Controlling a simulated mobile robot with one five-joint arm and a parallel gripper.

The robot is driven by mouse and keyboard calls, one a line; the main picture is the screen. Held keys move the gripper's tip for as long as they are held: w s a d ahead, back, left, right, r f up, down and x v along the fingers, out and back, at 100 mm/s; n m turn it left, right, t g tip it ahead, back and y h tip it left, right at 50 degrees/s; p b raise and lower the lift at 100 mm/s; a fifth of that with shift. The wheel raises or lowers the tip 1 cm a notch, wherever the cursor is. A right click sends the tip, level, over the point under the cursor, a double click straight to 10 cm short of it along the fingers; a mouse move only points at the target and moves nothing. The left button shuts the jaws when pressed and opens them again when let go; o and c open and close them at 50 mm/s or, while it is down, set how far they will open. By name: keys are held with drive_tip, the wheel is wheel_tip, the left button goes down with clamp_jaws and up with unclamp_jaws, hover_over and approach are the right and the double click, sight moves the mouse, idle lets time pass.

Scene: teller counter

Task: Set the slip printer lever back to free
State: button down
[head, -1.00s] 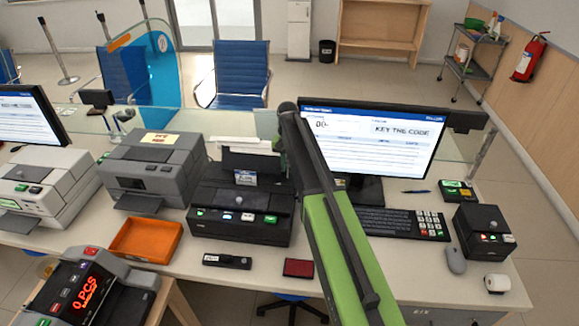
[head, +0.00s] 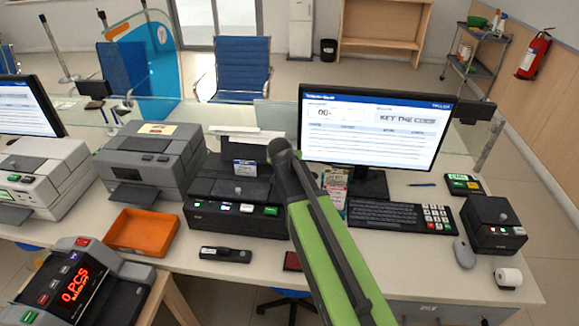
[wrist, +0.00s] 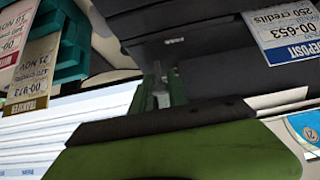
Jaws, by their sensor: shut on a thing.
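The slip printer (head: 237,190) is the black machine in the middle of the counter, with a deposit slip (head: 245,167) at its back. In the wrist view the slip (wrist: 285,32) shows at the upper right against the dark printer body (wrist: 215,40). My gripper (wrist: 160,85) is at the printer's side, its fingers close together on a thin dark piece, which appears to be the lever. The lever's exact position is hard to make out. In the head view my green and black arm hides the gripper and the lever.
The monitor (head: 374,130) and keyboard (head: 400,215) stand right of the arm. A grey printer (head: 150,160) and an orange tray (head: 143,231) are to the left. A black stapler-like object (head: 226,254) lies in front. Hanging slips (head: 335,187) are close behind the arm.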

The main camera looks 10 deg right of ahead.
drive_tip(key=shift+s+f+t+h+b, duration=0.2)
drive_tip(key=shift+s+t+h+b, duration=0.15)
drive_tip(key=shift+t+b, duration=0.65)
drive_tip(key=shift+r, duration=0.1)
drive_tip(key=c, duration=1.6)
unclamp_jaws()
drive_tip(key=shift+o, duration=0.2)
drive_tip(key=shift+a, duration=0.1)
